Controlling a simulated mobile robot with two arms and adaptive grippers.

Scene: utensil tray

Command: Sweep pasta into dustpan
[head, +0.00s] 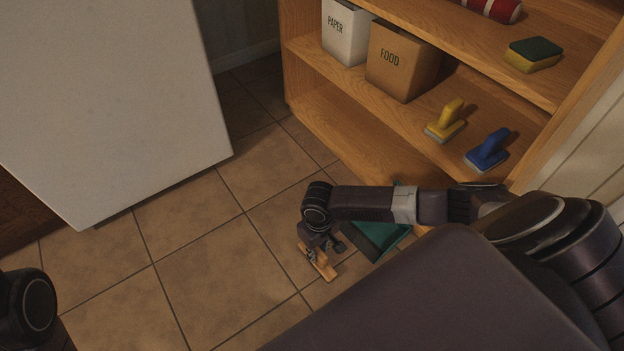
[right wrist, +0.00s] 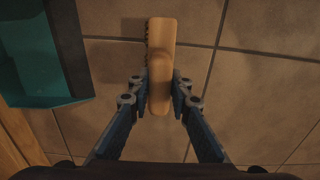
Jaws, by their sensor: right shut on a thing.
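A wooden hand brush (head: 326,267) is at the floor, below my right gripper (head: 318,254) in the head view. In the right wrist view the gripper's fingers (right wrist: 160,95) are closed on both sides of the wooden brush (right wrist: 161,52). A teal dustpan (head: 382,238) lies on the floor to the right of the brush, partly hidden by my right arm; it also shows in the right wrist view (right wrist: 45,60) at the left. I see no pasta in either view. The left gripper is not in view.
A wooden shelf (head: 335,115) stands behind, holding a paper bin (head: 344,38), a food bin (head: 400,65), a yellow scrubber (head: 448,120), a blue scrubber (head: 488,150) and a sponge (head: 533,57). A white panel (head: 110,100) stands at left. Tiled floor between is clear.

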